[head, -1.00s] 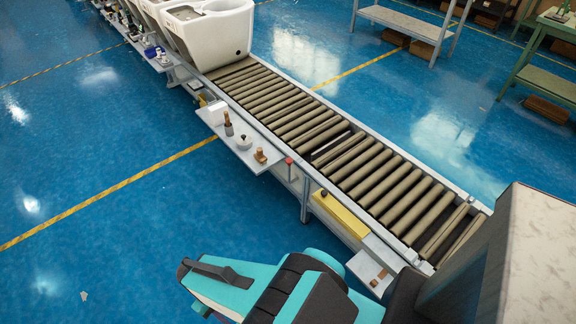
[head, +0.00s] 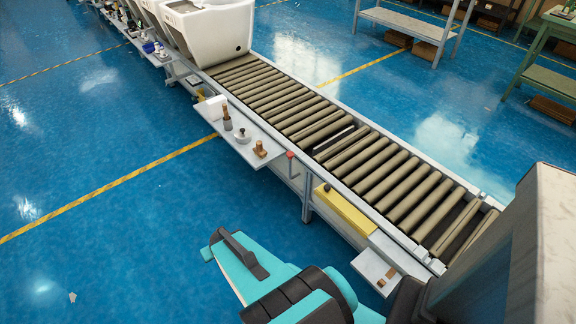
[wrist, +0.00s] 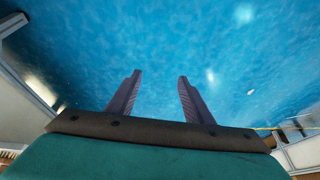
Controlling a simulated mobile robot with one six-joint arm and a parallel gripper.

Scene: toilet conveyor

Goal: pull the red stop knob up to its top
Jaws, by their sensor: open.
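The red stop knob (head: 290,155) is small and sits on the near side rail of the roller conveyor, just right of the small shelf. My gripper shows in the wrist view (wrist: 159,76) with two dark fingers apart and nothing between them; only blue floor lies beyond. In the head view my teal wrist with its dark bar is low in the picture, below and left of the knob and well apart from it. The fingers are not clearly seen there. The knob is not seen in the wrist view.
The roller conveyor (head: 372,171) runs diagonally, with a white toilet (head: 215,35) at its far end. A side shelf (head: 246,152) holds several small items. A yellow box (head: 345,211) and a small white panel (head: 379,271) hang on the near side. Blue floor at left is clear.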

